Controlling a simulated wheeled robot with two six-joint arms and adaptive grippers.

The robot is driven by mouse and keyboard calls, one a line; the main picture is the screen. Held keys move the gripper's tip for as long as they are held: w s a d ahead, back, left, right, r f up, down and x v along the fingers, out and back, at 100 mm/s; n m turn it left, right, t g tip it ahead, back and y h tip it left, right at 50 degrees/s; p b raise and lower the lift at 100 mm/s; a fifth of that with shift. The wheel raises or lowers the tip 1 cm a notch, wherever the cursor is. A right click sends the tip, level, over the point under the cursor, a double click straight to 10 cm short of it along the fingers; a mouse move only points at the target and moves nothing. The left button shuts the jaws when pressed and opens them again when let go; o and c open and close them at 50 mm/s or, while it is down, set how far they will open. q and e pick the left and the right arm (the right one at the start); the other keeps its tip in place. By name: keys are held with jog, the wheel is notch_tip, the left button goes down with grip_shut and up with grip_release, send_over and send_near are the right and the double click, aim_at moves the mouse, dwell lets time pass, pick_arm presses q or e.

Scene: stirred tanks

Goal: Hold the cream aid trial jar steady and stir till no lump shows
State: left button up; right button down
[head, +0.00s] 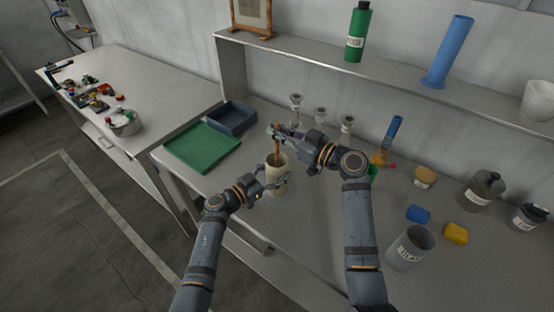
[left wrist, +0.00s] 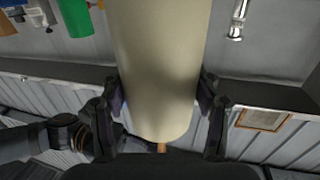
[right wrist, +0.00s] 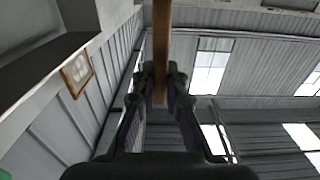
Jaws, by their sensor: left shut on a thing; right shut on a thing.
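The cream jar (head: 277,184) stands upright on the bench, and it fills the middle of the left wrist view (left wrist: 160,65). My left gripper (head: 277,185) is shut around the jar's sides, with a finger on each side. A brown wooden stirring stick (head: 277,148) stands in the jar's mouth. My right gripper (head: 277,135) is shut on the upper part of the stick above the jar; the stick also shows between its fingers in the right wrist view (right wrist: 162,45). The jar's contents are hidden, so I cannot see any lumps.
A green tray (head: 203,147) and a dark blue bin (head: 232,118) lie left of the jar.

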pick_arm(q)
jog(key=shift+a, duration=0.1)
pick_arm(e)
jog(key=shift+a, duration=0.15)
jog(key=shift+r, duration=0.1)
jog(key=shift+r, duration=0.75)
notch_tip(320, 180, up, 12)
jog(key=shift+r, duration=0.2)
dwell(0.3)
pick_arm(q)
jog(key=o, duration=1.3)
